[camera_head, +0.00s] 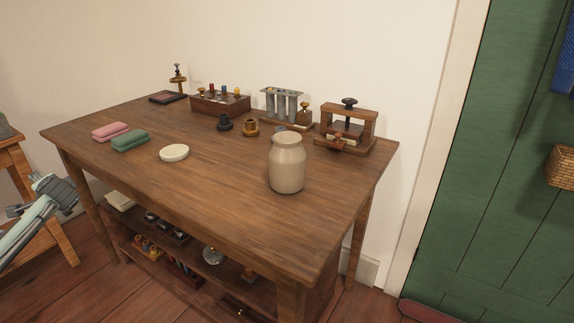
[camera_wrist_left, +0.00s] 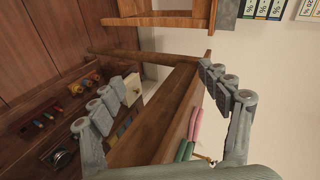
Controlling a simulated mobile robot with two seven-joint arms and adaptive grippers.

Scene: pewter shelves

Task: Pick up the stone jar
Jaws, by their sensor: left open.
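The stone jar (camera_head: 287,164) is a beige, rounded jar with a short neck. It stands upright on the brown wooden table (camera_head: 225,185), near the front right part of the top. My left gripper (camera_head: 55,188) is at the far left of the head view, left of the table and well apart from the jar. In the left wrist view my left gripper (camera_wrist_left: 165,100) has its two fingers spread wide with nothing between them. The jar does not show in the left wrist view. My right gripper is in neither view.
A white disc (camera_head: 174,153), a green cloth (camera_head: 130,141) and a pink cloth (camera_head: 112,130) lie left of the jar. A small wooden press (camera_head: 347,128), a tube rack (camera_head: 284,107) and a dark red box (camera_head: 220,103) stand behind. A lower shelf holds several items. The front tabletop is clear.

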